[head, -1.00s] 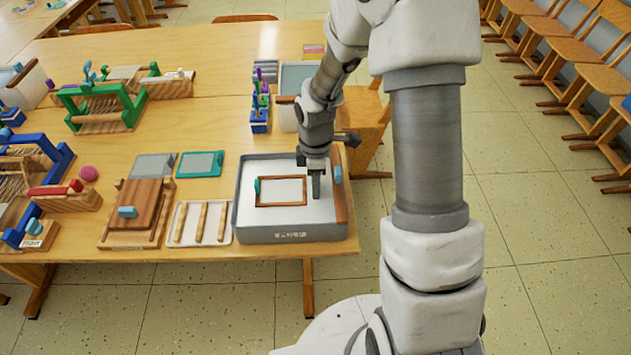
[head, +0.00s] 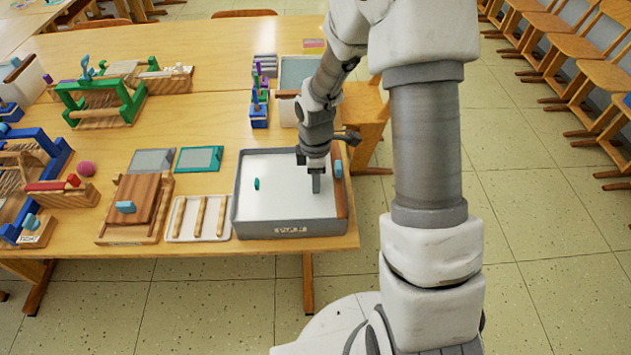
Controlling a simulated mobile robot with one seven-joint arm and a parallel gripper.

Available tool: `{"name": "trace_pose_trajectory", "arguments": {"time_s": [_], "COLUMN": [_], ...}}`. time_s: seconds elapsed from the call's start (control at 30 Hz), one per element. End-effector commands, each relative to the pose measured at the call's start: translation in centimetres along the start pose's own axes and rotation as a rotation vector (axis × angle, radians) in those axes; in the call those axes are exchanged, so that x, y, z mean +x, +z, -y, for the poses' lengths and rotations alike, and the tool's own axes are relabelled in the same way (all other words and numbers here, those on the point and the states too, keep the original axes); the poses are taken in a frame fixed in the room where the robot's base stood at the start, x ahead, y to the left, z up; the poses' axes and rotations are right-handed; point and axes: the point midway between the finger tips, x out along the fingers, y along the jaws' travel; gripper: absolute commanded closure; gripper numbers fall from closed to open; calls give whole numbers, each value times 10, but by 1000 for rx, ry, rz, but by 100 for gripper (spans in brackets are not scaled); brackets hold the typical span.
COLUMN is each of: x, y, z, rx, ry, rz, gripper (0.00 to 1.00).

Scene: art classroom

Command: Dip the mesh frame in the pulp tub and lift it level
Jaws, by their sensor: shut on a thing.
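The grey pulp tub (head: 262,228) stands at the table's front right corner, filled with smooth white pulp. Of the mesh frame, only a small teal grip (head: 256,184) shows above the white surface, left of the middle. The frame's brown rim and mesh are hidden under the pulp. My gripper (head: 316,187) points straight down into the right half of the tub, with its tips at the white surface. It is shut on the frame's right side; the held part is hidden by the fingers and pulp.
A wooden strip with a blue tab (head: 338,168) lies along the tub's right side. Left of the tub are a white rack with wooden rods (head: 182,218) and a wooden press (head: 140,195).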

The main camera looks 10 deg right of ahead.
Motion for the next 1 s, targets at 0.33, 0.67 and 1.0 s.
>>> {"name": "trace_pose_trajectory", "arguments": {"time_s": [0.33, 0.67, 1.0], "x": [-2, -19, -36], "y": [0, 0, 0], "z": [0, 0, 0], "rx": [0, 0, 0], "ry": [1, 1, 1], "rz": [0, 0, 0], "gripper": [100, 100, 100]}}
